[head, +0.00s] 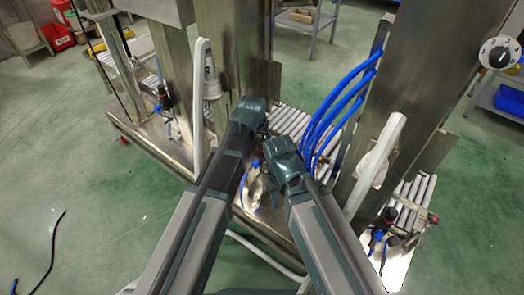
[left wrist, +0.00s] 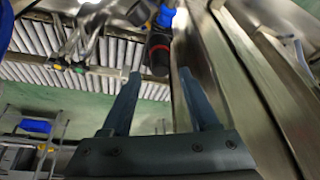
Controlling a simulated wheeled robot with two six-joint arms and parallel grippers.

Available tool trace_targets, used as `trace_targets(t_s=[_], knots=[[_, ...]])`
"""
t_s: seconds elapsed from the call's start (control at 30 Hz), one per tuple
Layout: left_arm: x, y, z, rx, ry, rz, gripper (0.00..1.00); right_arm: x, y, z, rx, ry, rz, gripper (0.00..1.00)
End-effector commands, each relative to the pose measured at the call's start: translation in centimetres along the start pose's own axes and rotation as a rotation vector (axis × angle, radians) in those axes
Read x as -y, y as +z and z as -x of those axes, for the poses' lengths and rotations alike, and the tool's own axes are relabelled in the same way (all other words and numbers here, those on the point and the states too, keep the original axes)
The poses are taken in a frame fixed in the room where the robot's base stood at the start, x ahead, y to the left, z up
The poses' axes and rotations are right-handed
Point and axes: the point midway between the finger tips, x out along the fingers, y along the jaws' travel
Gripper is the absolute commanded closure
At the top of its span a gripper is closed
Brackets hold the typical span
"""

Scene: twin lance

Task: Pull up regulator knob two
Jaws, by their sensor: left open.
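In the left wrist view, a black regulator knob with a red band (left wrist: 158,52) hangs below a blue fitting, just past my left gripper's (left wrist: 160,76) fingertips. The two fingers are apart, roughly on either side of the knob in the picture, and appear empty. In the head view, similar knobs show on the left stand (head: 165,98) and on the right stand (head: 388,216); I cannot tell which one is number two. My left arm's wrist (head: 249,113) and right arm's wrist (head: 283,158) are in the middle, and their fingers are hidden there.
Steel columns (head: 228,50) and (head: 420,80) flank the arms. Blue hoses (head: 335,108) arch down beside the right arm. A white lance (head: 375,165) leans at the right, and grey rollers (head: 290,122) lie behind the wrists. Green floor (head: 60,140) is open at left.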

Motion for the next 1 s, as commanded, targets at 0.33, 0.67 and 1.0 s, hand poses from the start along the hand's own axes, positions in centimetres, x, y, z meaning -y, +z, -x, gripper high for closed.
trace_targets(t_s=[0.33,0.67,1.0], knots=[[0.0,0.1,-5.9,0.000,0.000,0.000,0.39,0.5,-0.3,-5.5,0.000,0.000,0.000,0.50],[0.0,0.0,-7.5,0.000,0.000,0.000,0.39,0.6,-0.4,-6.8,0.000,0.004,0.001,0.50],[0.0,0.0,-7.4,0.000,0.000,0.000,0.68,0.6,-0.4,-6.8,0.000,0.004,0.001,0.50]])
